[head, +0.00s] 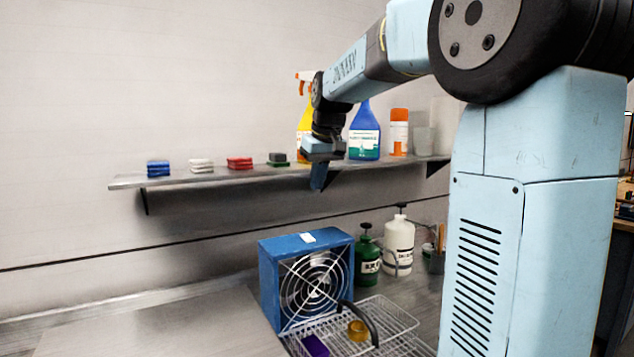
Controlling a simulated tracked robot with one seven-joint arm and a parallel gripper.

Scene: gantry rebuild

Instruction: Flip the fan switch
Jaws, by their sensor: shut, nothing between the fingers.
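A blue box fan (266,289) with a round white wire grille stands on the metal bench. A small white patch (307,238) shows on its top face; I cannot tell whether it is the switch. My gripper (318,186) is shut and empty, pointing down. In the picture it is above the fan's top, in front of the wall shelf, and apart from the fan. The fan's far side and back are hidden.
A wire basket (403,321) holding a purple and an amber item stands before the fan. A green bottle (368,262) and a white bottle (399,246) stand to its right. The shelf (218,175) holds folded cloths and spray bottles. The bench's left (165,328) is clear.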

